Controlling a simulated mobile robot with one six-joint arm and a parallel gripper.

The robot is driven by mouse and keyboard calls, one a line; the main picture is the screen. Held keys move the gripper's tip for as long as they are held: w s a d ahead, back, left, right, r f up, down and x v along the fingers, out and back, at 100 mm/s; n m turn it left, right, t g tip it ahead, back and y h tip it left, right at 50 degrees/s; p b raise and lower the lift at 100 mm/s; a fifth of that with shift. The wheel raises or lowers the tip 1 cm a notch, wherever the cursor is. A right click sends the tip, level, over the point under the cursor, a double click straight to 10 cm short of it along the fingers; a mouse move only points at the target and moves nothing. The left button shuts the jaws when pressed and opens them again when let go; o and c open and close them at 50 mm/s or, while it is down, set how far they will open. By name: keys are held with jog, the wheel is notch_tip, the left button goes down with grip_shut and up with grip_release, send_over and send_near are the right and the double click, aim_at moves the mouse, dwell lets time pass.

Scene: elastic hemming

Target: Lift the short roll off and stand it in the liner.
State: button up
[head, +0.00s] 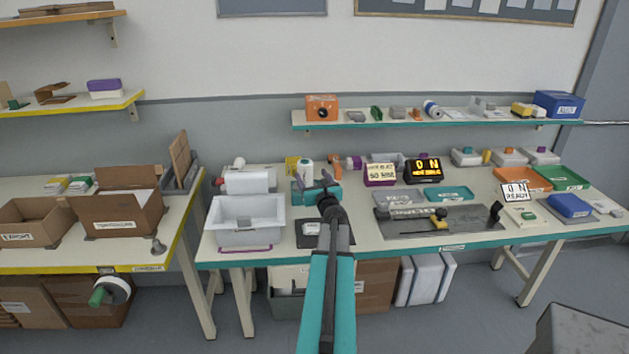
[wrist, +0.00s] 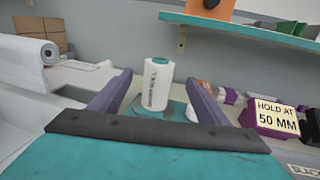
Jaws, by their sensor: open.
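The short roll (head: 306,169) is a white upright cylinder with a dark-printed label. It stands on a teal base (head: 298,197) towards the back of the middle bench. In the wrist view the roll (wrist: 157,84) shows ahead, between the two fingers and apart from both. My gripper (head: 318,184) is open and empty, on the near side of the roll. Its purple fingers (wrist: 158,92) point forward on either side. The liner (head: 246,204) appears to be the whitish lining of the pale tub at the bench's left end, left of my gripper. The tub's inside looks empty.
A larger white roll (head: 247,182) lies behind the tub; it shows at the left in the wrist view (wrist: 20,52). A purple sign block (head: 380,174) stands right of the roll. A shelf (head: 400,125) runs above the bench. A dark mat (head: 440,220) carries tools.

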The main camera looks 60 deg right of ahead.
aim_at(307, 165)
jog(key=shift+p+x, duration=1.3)
jog(key=shift+x, duration=3.35)
jog(key=c, duration=1.2)
jog(key=shift+r, duration=0.3)
jog(key=shift+c, duration=0.2)
jog(key=shift+w, duration=0.15)
jog(key=shift+b, duration=0.5)
jog(key=shift+r, duration=0.15)
jog(key=shift+r, duration=0.3)
